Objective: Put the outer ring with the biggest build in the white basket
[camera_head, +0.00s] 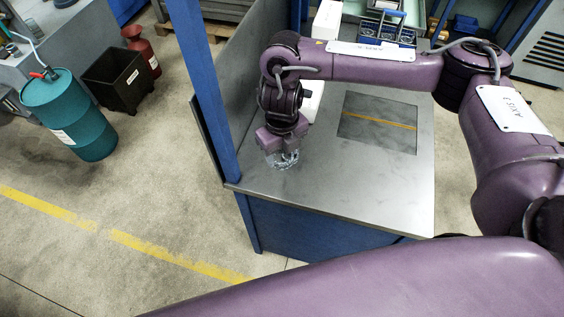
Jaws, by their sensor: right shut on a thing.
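My right gripper (284,155) points down over the front left part of the grey metal table. It is shut on a small metallic ring (287,161), just above or at the table top; I cannot tell whether the ring touches it. The fingers hide part of the ring, so its build is hard to judge. A white box-like thing (312,101), perhaps the white basket, stands right behind my gripper and is partly hidden by it. My left gripper is not in view.
The table (330,190) has bare metal in front and a rectangular inset (378,122) with a yellow stripe. A blue post (205,90) and grey side panel (250,75) bound its left side. Another white box (328,18) and a rack of parts (388,28) stand behind.

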